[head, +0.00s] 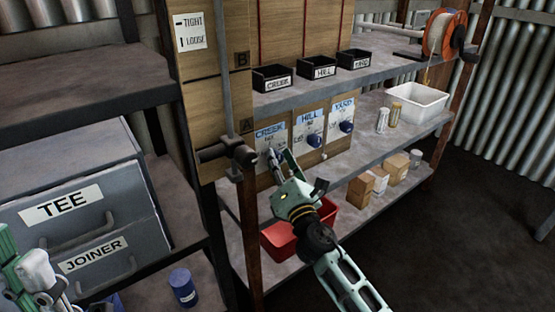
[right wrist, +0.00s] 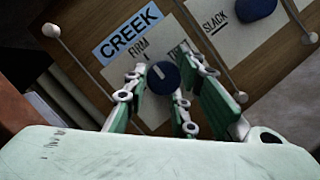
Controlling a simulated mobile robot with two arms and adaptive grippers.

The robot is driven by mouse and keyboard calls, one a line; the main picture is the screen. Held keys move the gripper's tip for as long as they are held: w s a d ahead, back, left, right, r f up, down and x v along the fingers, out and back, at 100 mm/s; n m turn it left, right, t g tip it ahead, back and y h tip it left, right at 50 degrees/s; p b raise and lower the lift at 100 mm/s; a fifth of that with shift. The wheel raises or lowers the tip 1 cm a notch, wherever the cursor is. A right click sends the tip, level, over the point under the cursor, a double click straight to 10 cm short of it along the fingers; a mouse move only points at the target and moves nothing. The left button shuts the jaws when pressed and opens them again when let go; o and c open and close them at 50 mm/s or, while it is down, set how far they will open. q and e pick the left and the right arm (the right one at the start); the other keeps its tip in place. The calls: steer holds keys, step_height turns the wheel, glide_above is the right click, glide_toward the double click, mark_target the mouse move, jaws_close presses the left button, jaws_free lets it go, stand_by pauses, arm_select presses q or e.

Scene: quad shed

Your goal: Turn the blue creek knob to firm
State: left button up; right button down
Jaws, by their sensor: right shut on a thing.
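The blue creek knob (right wrist: 163,77) is on a white card under the blue CREEK label (right wrist: 130,32). In the right wrist view its white line points up and left, toward the side of the word FIRM (right wrist: 138,47). Another word, right of FIRM, is partly hidden by a finger. My right gripper (right wrist: 167,76) has its fingers on both sides of the knob and is shut on it. In the head view the right gripper (head: 276,156) is at the CREEK card (head: 270,133) and hides the knob. Part of my left gripper (head: 36,275) shows at the lower left; its fingertips are unclear.
The HILL knob (head: 314,140) and YARD knob (head: 346,127) are to the right. Black bins (head: 272,78) stand on the shelf above. A red bin (head: 281,240) is below my right arm. A vertical pipe (head: 224,70) stands left of the panel.

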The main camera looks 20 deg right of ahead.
steer(key=shift+s+a+r, duration=0.1)
steer(key=shift+a+r, duration=0.05)
steer(key=shift+a, duration=0.2)
steer(key=c, duration=1.6)
jaws_free()
steer(key=v, duration=1.2)
steer(key=shift+d, duration=0.1)
